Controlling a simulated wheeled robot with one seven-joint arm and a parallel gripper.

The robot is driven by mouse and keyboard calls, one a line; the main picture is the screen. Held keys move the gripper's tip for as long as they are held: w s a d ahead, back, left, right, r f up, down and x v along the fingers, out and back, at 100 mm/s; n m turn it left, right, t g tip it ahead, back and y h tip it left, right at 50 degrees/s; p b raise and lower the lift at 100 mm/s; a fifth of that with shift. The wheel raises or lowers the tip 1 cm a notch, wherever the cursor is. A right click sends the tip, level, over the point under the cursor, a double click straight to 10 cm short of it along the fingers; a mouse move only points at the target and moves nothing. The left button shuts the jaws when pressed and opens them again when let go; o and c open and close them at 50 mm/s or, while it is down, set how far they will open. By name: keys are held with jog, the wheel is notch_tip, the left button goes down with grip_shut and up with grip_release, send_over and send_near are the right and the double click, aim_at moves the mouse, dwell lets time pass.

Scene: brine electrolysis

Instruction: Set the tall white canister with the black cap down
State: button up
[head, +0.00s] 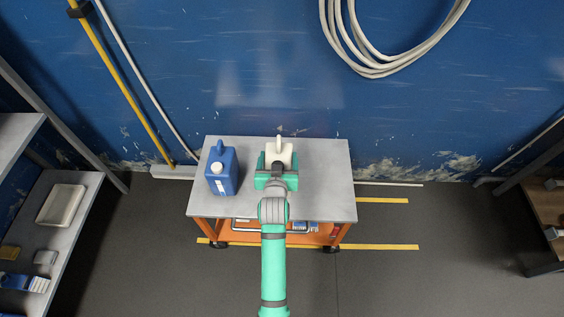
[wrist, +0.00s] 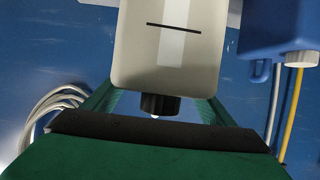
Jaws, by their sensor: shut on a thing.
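The tall white canister (head: 279,148) is between the green fingers of my gripper (head: 277,160), over the grey top of the orange trolley (head: 325,175). My gripper is shut on it. In the wrist view the pale canister body (wrist: 170,55) fills the upper middle, with a dark line across a lighter label strip. Its black cap (wrist: 160,104) points down in that picture, towards my green palm. The canister's lower end is hidden in the head view, so I cannot tell whether it touches the trolley top.
A blue canister (head: 222,172) with a white label stands on the trolley to the left, a small gap from my gripper. The trolley top is clear to the right. A blue wall (head: 280,60) rises behind. Shelves (head: 90,180) stand at far left.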

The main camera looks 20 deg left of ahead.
jog(key=shift+w+f, duration=0.8)
jog(key=shift+f, duration=0.65)
jog(key=shift+w+f, duration=0.8)
jog(key=shift+f, duration=0.6)
jog(key=shift+w+f, duration=0.8)
jog(key=shift+f, duration=0.75)
jog(key=o, duration=2.1)
jog(key=shift+s+f, duration=0.1)
jog(key=shift+f, duration=0.05)
